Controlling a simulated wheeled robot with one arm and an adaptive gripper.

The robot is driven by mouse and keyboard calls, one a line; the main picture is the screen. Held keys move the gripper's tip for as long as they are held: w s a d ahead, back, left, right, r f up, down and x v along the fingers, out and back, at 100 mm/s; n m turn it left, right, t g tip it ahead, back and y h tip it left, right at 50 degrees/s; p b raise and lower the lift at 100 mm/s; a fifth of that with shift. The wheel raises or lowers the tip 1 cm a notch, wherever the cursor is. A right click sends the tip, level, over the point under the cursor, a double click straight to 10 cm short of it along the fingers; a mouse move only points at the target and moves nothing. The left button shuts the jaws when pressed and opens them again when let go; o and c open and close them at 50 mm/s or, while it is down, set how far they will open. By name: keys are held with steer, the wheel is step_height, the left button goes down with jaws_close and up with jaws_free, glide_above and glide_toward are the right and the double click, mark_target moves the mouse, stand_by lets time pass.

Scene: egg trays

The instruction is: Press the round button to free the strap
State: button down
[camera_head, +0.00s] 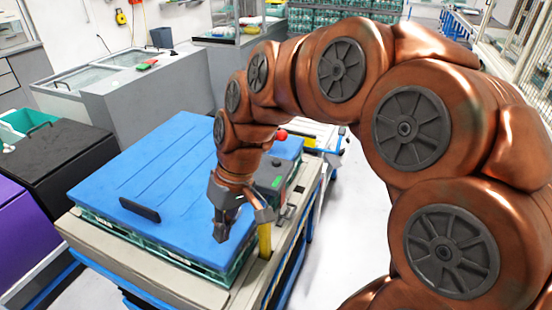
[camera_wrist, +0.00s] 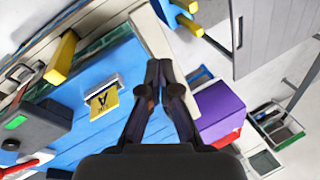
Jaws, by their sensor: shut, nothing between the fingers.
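My gripper (camera_head: 221,232) hangs over the near right part of a blue lid (camera_head: 165,160); its fingertips are together with nothing between them. In the wrist view the shut fingers (camera_wrist: 158,68) point across the blue surface (camera_wrist: 120,75). A red round knob (camera_head: 282,134) shows behind my arm.
A yellow post (camera_head: 265,241) stands at the table's right side. A black handle (camera_head: 140,210) lies on the lid. A yellow label (camera_wrist: 103,101) shows in the wrist view. Black (camera_head: 62,155) and purple (camera_head: 22,222) boxes stand left. The floor (camera_head: 350,225) at right is clear.

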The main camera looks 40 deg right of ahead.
steer(key=w+d+r+t+y+p, duration=0.1)
steer(key=w+d+r+t+y, duration=0.2)
steer(key=w, duration=0.6)
steer(key=m+t+h+p, duration=0.1)
steer(key=m+t+p, duration=0.1)
steer(key=m+t, duration=0.15)
glide_above(278, 161)
steer(key=shift+r+t, duration=0.3)
steer(key=shift+t, duration=0.05)
step_height(278, 161, down, 7)
steer(key=shift+f, duration=0.1)
steer(key=shift+f+b, duration=0.85)
